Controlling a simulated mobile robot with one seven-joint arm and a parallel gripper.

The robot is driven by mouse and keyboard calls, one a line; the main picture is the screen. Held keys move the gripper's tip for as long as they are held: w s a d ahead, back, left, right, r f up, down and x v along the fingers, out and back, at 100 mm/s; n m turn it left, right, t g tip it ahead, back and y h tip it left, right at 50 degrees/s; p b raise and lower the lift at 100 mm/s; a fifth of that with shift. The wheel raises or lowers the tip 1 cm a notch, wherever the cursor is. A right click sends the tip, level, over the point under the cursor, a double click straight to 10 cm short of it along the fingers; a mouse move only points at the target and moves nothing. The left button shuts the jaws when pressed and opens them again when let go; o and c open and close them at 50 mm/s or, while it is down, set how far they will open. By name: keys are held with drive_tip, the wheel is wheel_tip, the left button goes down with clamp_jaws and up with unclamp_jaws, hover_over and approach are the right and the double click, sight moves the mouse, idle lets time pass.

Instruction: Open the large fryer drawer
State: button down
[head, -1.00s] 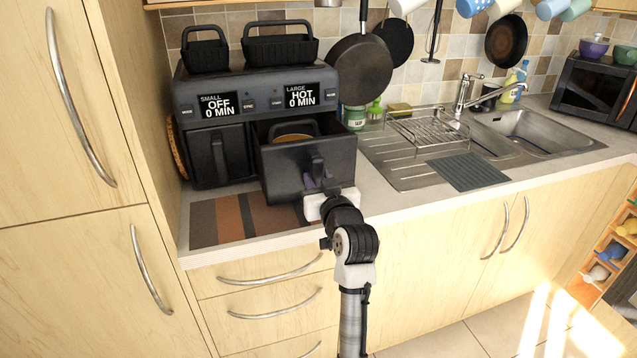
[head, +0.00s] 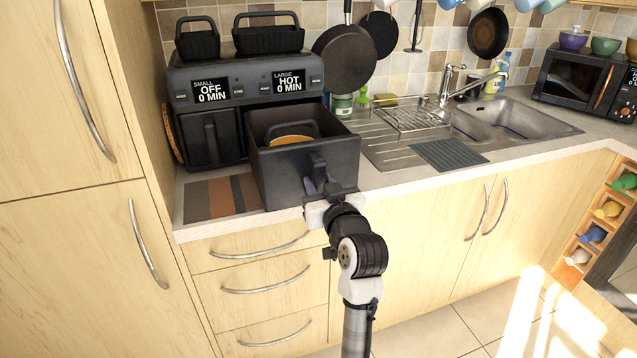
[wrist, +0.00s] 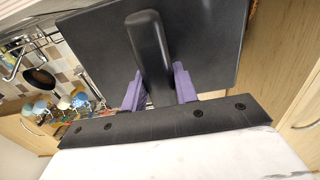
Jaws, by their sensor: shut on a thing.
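The large fryer drawer (head: 285,172) is the right one of the black double fryer (head: 238,75). It stands pulled well out over the counter edge, and a round orange-brown thing (head: 290,140) shows inside it. The display above it reads LARGE HOT 0 MIN. My gripper (head: 320,186) is at the drawer's front, shut on its handle (head: 319,170). In the wrist view, the purple fingertips (wrist: 160,88) lie on either side of the black handle (wrist: 149,50). The small drawer (head: 215,138) on the left is shut, and its display reads OFF.
A striped mat (head: 221,198) lies on the counter to the left of the drawer. Pans (head: 343,60) hang on the wall at the right. A dish rack (head: 410,117) and sink (head: 512,112) are further right. Cabinet drawers with handles (head: 260,247) lie below the counter.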

idle(0.3)
drive_tip(key=c, duration=1.1)
unclamp_jaws()
drive_tip(key=shift+s, duration=0.15)
drive_tip(key=v, duration=0.7)
drive_tip(key=p+v, duration=0.1)
drive_tip(key=v, duration=0.3)
drive_tip(key=shift+d+r, duration=0.1)
drive_tip(key=shift+r, duration=0.2)
drive_tip(key=p, duration=0.3)
drive_tip(key=shift+s+d+p, duration=0.15)
drive_tip(key=shift+s+p, duration=0.15)
drive_tip(key=shift+s, duration=0.05)
